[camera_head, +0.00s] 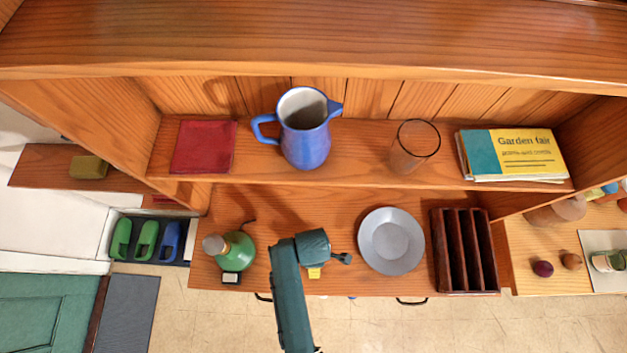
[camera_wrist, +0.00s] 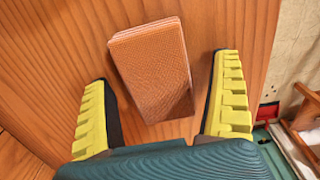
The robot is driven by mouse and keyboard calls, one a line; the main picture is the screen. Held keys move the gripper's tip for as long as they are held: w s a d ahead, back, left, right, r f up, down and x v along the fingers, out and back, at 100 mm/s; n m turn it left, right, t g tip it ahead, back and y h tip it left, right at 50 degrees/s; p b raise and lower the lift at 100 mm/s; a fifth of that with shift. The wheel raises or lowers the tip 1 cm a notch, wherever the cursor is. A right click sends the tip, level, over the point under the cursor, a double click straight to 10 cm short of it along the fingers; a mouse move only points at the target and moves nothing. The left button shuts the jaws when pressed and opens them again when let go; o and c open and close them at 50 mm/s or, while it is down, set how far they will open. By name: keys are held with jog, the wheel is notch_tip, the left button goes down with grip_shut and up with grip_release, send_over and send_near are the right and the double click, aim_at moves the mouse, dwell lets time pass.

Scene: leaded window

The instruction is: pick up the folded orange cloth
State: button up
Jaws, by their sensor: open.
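The folded orange cloth (camera_wrist: 152,68) shows in the wrist view as a small thick rectangular stack with a woven texture, lying slightly turned on the wooden counter. My gripper (camera_wrist: 164,74) is open, with one yellow ridged finger on each side of the cloth and visible space between each finger and it. In the head view my gripper (camera_head: 315,272) is low over the counter between the green bottle and the grey plate. The cloth cannot be made out there; my arm seems to hide it.
On the counter (camera_head: 340,215), a green bottle-like object (camera_head: 239,252) stands left, a grey plate (camera_head: 391,241) and a dark slotted rack (camera_head: 464,250) right. The shelf above holds a red cloth (camera_head: 203,147), blue jug (camera_head: 305,140), glass (camera_head: 413,147) and books (camera_head: 512,154).

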jog(key=c, duration=1.2)
jog(key=shift+o, duration=0.2)
jog(key=shift+r, duration=0.1)
notch_tip(320, 180, up, 10)
jog(key=shift+f+p, duration=0.1)
jog(key=shift+p, duration=0.45)
